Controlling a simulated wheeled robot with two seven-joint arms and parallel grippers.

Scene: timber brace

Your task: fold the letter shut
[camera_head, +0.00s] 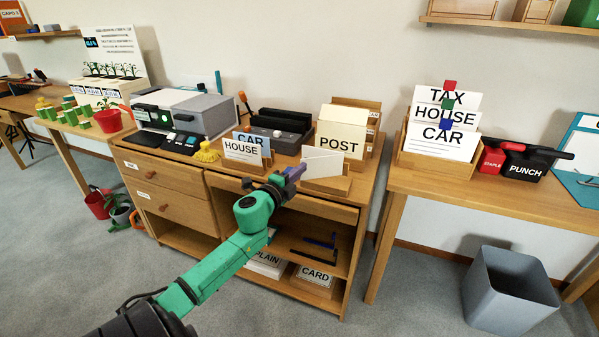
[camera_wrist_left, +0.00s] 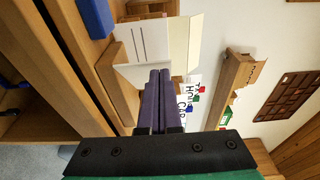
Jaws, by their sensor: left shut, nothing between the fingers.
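A white letter (camera_head: 323,164) stands in a small wooden holder (camera_head: 327,186) near the front edge of the cabinet top. In the left wrist view the letter (camera_wrist_left: 147,40) shows a pale face with thin lines, and a cream panel stands beside it. I cannot tell from these views how far the letter is folded. My left gripper (camera_head: 297,170) is shut and empty, with its purple fingers just left of the letter. In the left wrist view the shut fingertips (camera_wrist_left: 159,74) overlap the letter's lower edge; contact is unclear. My right gripper is in neither view.
A POST box (camera_head: 341,142) stands behind the letter. A CAR and HOUSE card holder (camera_head: 244,152) and a black-topped grey device (camera_head: 280,128) are to the left. A right-hand table (camera_head: 430,186) bears a labelled card rack. A grey bin (camera_head: 508,290) stands on the floor.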

